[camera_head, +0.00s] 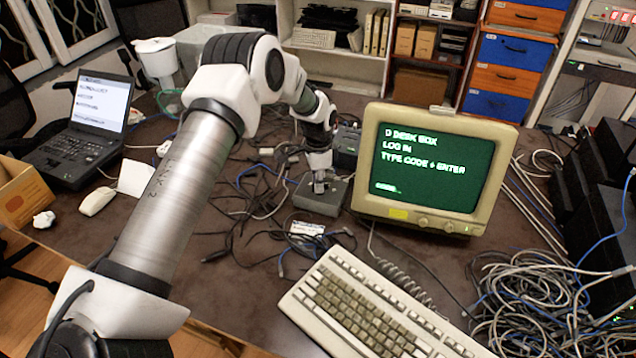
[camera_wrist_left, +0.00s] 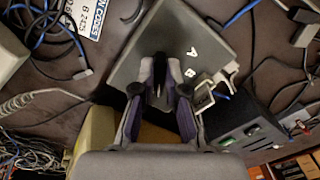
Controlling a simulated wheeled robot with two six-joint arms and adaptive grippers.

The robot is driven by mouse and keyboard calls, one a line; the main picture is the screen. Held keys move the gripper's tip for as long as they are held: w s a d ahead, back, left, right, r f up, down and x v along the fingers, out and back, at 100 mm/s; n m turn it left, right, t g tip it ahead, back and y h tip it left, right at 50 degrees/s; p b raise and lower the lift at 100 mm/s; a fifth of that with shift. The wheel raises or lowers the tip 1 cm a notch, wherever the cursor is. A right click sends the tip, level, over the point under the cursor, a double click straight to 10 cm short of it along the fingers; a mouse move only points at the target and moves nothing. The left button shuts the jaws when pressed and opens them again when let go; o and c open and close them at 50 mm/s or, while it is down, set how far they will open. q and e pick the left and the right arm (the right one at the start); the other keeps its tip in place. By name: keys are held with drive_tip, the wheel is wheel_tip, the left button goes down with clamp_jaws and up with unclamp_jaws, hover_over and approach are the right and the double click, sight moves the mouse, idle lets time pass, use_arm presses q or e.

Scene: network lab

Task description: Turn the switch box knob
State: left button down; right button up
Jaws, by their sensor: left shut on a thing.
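The switch box (camera_head: 321,196) is a small grey box on the brown desk, just left of the old monitor. In the left wrist view the box (camera_wrist_left: 205,35) shows white letters A and B on its top. My left gripper (camera_head: 319,187) points down onto the top of the box. In the left wrist view my left gripper (camera_wrist_left: 160,88) has its fingers closed around the dark knob (camera_wrist_left: 158,88), which is mostly hidden between them. My right gripper is not in either view.
The monitor (camera_head: 432,165) with green text stands right beside the box. A keyboard (camera_head: 370,310) lies in front. Loose cables (camera_head: 262,190) spread left of the box, and a tangle (camera_head: 540,295) lies at right. A laptop (camera_head: 85,130) is at far left.

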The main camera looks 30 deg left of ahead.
use_arm(q)
drive_tip(key=shift+m, duration=0.4)
drive_tip(key=c, duration=1.2)
unclamp_jaws()
wheel_tip(320, 180, up, 12)
